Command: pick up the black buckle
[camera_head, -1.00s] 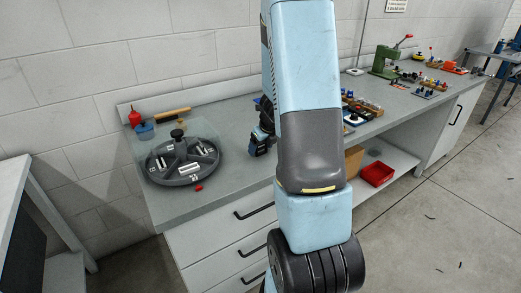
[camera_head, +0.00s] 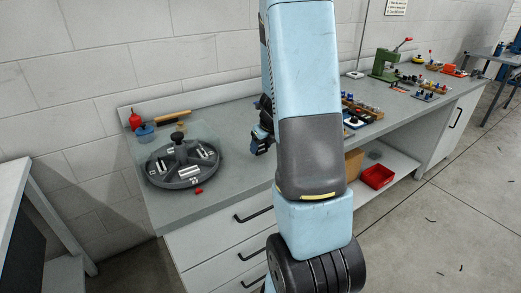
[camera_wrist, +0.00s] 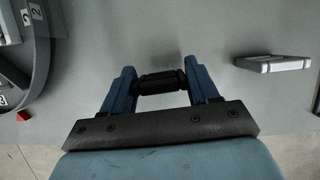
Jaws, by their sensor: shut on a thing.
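The black buckle (camera_wrist: 160,82) is a small dark bar seen in the wrist view, held crosswise between the two blue fingers of my gripper (camera_wrist: 161,84). The fingers touch it at both ends. Grey bench surface shows around it; I cannot tell exactly how high it is above the bench. In the head view, my gripper (camera_head: 261,140) is over the bench, right of the round tray, partly hidden by my arm. The buckle cannot be made out in that view.
A round dark compartment tray (camera_head: 158,178) with numbered sections stands at the bench's left end, with a small red piece (camera_head: 198,191) beside it. A silver-white block (camera_wrist: 272,63) lies to the right in the wrist view. Trays of parts (camera_head: 362,110) stand farther right.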

